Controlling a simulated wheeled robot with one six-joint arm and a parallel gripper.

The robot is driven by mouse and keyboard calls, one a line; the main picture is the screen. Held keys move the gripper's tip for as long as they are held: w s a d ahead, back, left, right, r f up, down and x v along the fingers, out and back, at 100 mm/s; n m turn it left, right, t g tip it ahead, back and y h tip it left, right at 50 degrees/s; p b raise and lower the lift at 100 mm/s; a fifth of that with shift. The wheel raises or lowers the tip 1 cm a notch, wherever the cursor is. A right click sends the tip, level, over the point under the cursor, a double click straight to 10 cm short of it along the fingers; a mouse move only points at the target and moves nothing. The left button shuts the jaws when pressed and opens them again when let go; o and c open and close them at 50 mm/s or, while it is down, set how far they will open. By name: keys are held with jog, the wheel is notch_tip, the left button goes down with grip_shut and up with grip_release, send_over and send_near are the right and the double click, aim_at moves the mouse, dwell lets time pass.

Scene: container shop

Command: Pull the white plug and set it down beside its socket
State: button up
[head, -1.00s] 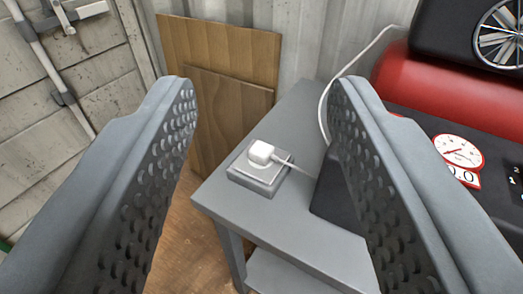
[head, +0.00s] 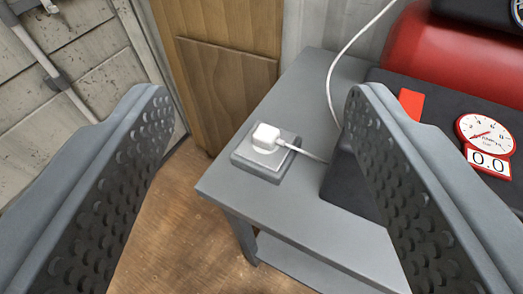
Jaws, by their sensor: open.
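The white plug (head: 265,138) sits in the grey socket block (head: 254,166) near the left corner of the grey table (head: 303,203). A white cord runs from the plug to the right, passes out of sight behind my right finger, and a white cable rises behind it. My gripper (head: 256,95) is open and empty. Its two dimpled fingers stand wide apart in the foreground, and the plug shows in the gap between them, farther off and untouched.
A black machine with a red tank (head: 448,55) and a round gauge (head: 486,135) stands on the table to the right. Wooden boards (head: 228,85) lean against the wall behind. The space above the socket is clear.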

jog(key=w+f+m+g, duration=0.2)
jog(key=w+f+g, duration=0.4)
jog(key=w, duration=0.5)
jog(key=m+g, duration=0.3)
jog(key=g, duration=0.7)
send_over(266, 131)
jog(key=shift+f, duration=4.25)
jog(key=shift+f, duration=4.5)
grip_shut()
jog(key=shift+r, duration=2.9)
jog(key=shift+r, duration=0.1)
